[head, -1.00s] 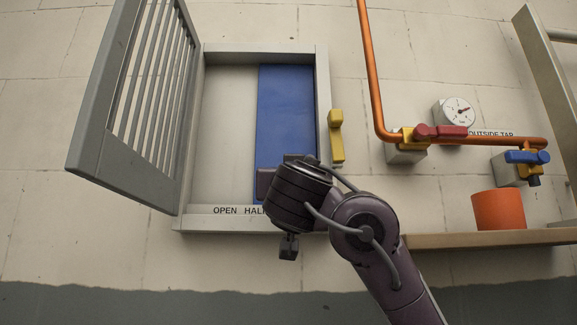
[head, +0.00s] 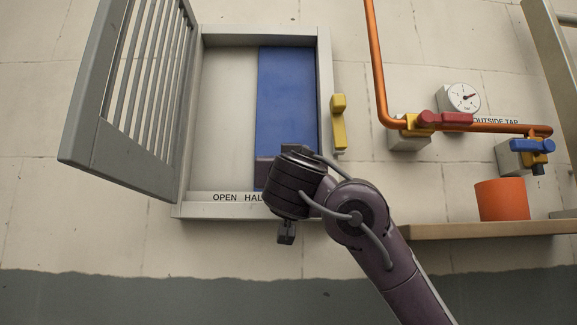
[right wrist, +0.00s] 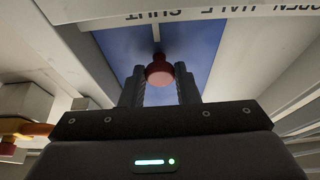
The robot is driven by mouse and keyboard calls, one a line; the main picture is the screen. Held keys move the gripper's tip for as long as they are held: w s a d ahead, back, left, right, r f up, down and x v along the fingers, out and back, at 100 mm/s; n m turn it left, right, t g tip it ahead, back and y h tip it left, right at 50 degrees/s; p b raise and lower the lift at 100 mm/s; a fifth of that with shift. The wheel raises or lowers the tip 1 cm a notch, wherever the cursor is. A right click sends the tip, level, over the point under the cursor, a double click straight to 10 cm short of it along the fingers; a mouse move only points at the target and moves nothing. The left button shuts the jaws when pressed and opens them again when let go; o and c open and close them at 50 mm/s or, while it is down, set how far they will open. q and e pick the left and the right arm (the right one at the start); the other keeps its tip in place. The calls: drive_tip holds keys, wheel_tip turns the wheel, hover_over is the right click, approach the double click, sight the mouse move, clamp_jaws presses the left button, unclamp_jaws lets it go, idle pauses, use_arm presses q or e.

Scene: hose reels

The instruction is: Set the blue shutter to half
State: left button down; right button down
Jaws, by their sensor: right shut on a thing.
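The blue shutter (head: 285,105) sits in a grey wall frame (head: 325,100) in the head view and covers about the right half of the opening. Its left edge stands above the HALF lettering (head: 255,197), which my right wrist partly hides. In the right wrist view the blue shutter (right wrist: 208,45) carries a red knob (right wrist: 159,70). My right gripper (right wrist: 160,90) is shut on this knob, with one finger on each side. In the head view the wrist hides the knob and fingertips. My left gripper is not in view.
A grey barred grille (head: 135,90) stands swung open at the left. A yellow latch (head: 338,122) is beside the frame's right side. Farther right are an orange pipe (head: 377,60), a red handle (head: 445,119), a gauge (head: 463,97), a blue handle (head: 532,146) and an orange pot (head: 502,199) on a shelf.

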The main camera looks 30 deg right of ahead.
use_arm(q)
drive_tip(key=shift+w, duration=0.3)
use_arm(e)
drive_tip(key=w+a, duration=0.3)
drive_tip(key=a, duration=0.2)
drive_tip(key=shift+a, duration=0.15)
drive_tip(key=c, duration=1.1)
unclamp_jaws()
use_arm(q)
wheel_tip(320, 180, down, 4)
drive_tip(key=b, duration=0.4)
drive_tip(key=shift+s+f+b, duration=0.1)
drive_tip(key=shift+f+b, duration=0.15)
drive_tip(key=shift+b, duration=0.05)
use_arm(e)
drive_tip(key=v, duration=0.7)
drive_tip(key=shift+s+a+f, duration=0.15)
drive_tip(key=shift+s+f, duration=0.05)
drive_tip(key=shift+s, duration=0.1)
